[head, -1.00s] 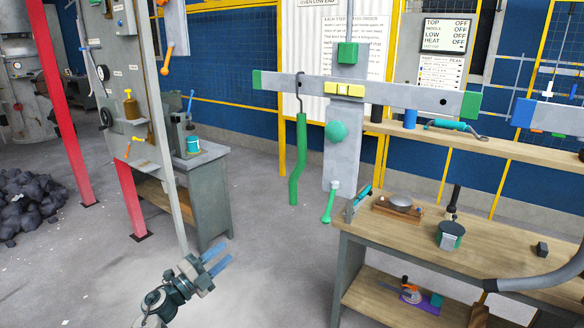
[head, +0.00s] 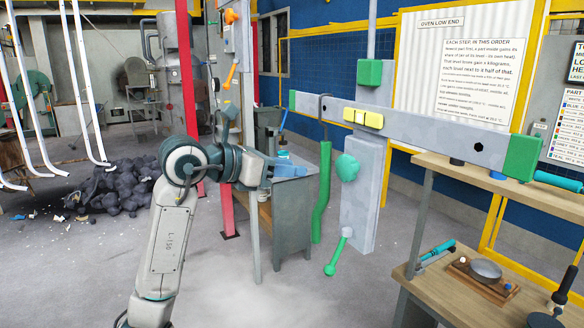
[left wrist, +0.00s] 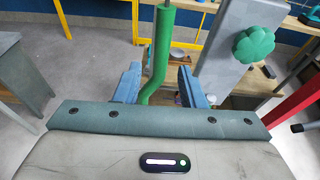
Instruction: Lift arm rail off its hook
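The arm rail (head: 322,195) is a green bent bar. It hangs upright from a thin grey hook (head: 322,104) on the grey crossbar (head: 420,130). My left gripper (head: 304,169) is just left of the rail in the head view, at about its mid-height, with its blue fingers pointing toward it. In the left wrist view the fingers (left wrist: 158,70) are apart and the rail (left wrist: 162,45) stands between them, closer to the left finger. The fingers are not closed on it. My right gripper is in neither view.
A grey upright plate (head: 358,205) with a green knob (head: 347,168) and a green lever (head: 338,255) stands just right of the rail. A grey cabinet (head: 292,215) is behind the gripper. A wooden workbench (head: 440,275) is at the right. Floor between them is clear.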

